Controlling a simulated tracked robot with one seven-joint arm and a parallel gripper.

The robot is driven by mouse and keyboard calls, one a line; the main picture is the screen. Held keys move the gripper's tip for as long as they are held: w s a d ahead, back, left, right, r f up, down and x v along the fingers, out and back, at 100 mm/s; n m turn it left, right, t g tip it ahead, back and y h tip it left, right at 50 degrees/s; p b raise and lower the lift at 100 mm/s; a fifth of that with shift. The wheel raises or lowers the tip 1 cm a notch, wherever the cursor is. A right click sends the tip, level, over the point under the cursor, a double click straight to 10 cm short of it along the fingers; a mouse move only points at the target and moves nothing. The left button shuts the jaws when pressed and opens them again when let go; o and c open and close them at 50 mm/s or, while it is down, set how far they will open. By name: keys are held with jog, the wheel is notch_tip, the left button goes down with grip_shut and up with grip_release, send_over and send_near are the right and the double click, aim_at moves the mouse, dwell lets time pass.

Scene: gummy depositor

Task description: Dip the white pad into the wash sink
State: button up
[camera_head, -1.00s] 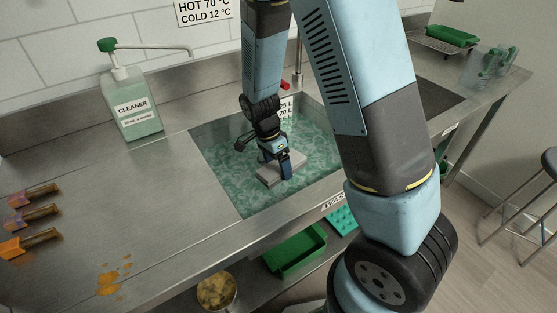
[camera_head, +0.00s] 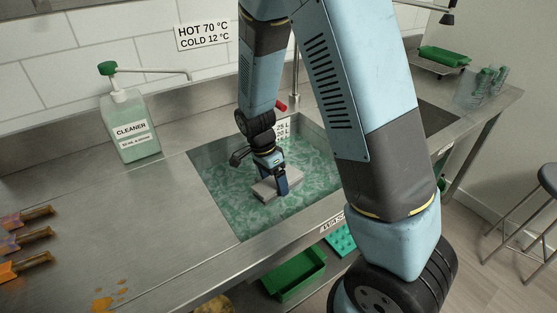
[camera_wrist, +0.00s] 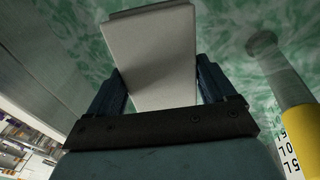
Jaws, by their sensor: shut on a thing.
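The white pad (camera_head: 266,191) is a pale block in my gripper (camera_head: 281,186), inside the outline of the wash sink (camera_head: 227,215). The sink holds green, foamy-patterned water (camera_head: 308,193). In the wrist view, my gripper (camera_wrist: 160,92) is shut on the pad (camera_wrist: 152,50), one finger on each side, and green water shows behind it. The pad sits at or close to the water surface; I cannot tell whether its underside is wet.
A cleaner pump bottle (camera_head: 131,125) stands left of the sink. Brown-handled tools (camera_head: 27,240) and orange spots (camera_head: 108,300) lie on the left counter. A green bin (camera_head: 294,275) is below. A grey pipe with a yellow band (camera_wrist: 298,118) is near my gripper.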

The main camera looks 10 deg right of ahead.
jog(key=v, duration=1.1)
jog(key=shift+r, duration=0.25)
jog(key=shift+w, duration=0.1)
dwell(0.6)
jog(key=shift+s+d+v, duration=0.1)
jog(key=shift+d+v, duration=0.05)
jog(key=shift+v, duration=0.65)
jog(key=shift+s+d+v, duration=0.1)
jog(key=shift+d+v, duration=0.05)
jog(key=shift+v, duration=0.65)
jog(key=shift+s+d+v, duration=0.15)
jog(key=shift+v, duration=0.7)
jog(key=shift+a, duration=0.15)
